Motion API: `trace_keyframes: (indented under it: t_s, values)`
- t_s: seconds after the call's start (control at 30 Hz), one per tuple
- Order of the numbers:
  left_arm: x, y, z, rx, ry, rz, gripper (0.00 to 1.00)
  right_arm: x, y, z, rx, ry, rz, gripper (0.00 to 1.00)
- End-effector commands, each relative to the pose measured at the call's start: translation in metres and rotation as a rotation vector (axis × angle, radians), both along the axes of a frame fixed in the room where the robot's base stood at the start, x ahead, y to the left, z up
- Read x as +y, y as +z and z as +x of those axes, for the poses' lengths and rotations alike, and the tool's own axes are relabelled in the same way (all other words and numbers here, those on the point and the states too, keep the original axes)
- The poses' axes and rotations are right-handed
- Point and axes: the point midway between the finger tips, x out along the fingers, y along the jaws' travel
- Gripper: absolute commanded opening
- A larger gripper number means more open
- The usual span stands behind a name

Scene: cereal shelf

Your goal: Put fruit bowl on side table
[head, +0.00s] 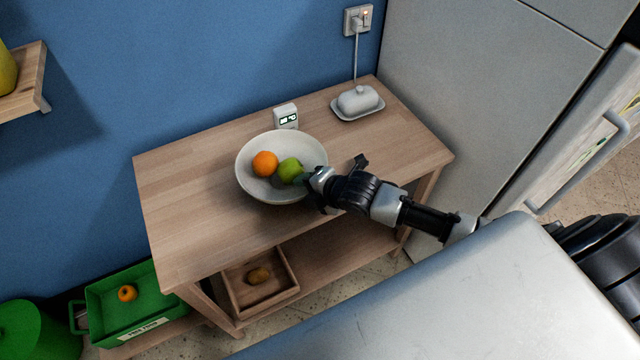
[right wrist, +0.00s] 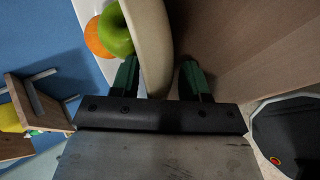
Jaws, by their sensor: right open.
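The white fruit bowl (head: 252,190) stands upright on the wooden side table (head: 190,225), holding an orange (head: 265,164) and a green apple (head: 289,170). My right gripper (head: 312,184) is at the bowl's right rim. In the right wrist view, its green-padded fingers (right wrist: 160,76) are open, one on each side of the bowl wall (right wrist: 151,40). A gap shows between the wall and the right finger; whether the left finger touches the wall is unclear. The apple (right wrist: 117,32) is close to the left finger. My left gripper is not in view.
A small white clock (head: 286,116) and a white covered butter dish (head: 359,102) stand behind the bowl. A wooden tray (head: 287,296) with a brown fruit is on the lower shelf. The fridge (head: 455,110) is at right. The tabletop's left part is clear.

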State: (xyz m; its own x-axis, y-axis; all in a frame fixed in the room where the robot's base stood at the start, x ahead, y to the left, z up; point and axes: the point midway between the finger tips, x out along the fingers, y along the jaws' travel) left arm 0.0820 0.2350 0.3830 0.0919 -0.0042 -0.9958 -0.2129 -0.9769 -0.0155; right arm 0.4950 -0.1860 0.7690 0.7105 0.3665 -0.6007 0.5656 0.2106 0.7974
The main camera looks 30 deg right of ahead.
Motion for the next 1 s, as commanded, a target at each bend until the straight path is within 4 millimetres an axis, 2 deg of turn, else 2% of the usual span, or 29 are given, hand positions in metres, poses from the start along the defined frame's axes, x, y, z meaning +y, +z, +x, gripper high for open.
trace_keyframes:
  t_s: [0.53,0.7,1.0]
  values:
    - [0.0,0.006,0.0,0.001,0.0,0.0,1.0,-0.039,0.06,-0.073,0.002,0.0,-0.005,0.45]
    - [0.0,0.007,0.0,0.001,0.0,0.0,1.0,-0.043,0.069,-0.083,0.002,0.0,-0.001,0.45]
    - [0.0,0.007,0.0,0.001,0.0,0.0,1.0,-0.044,0.071,-0.084,0.0,-0.001,0.001,0.45]
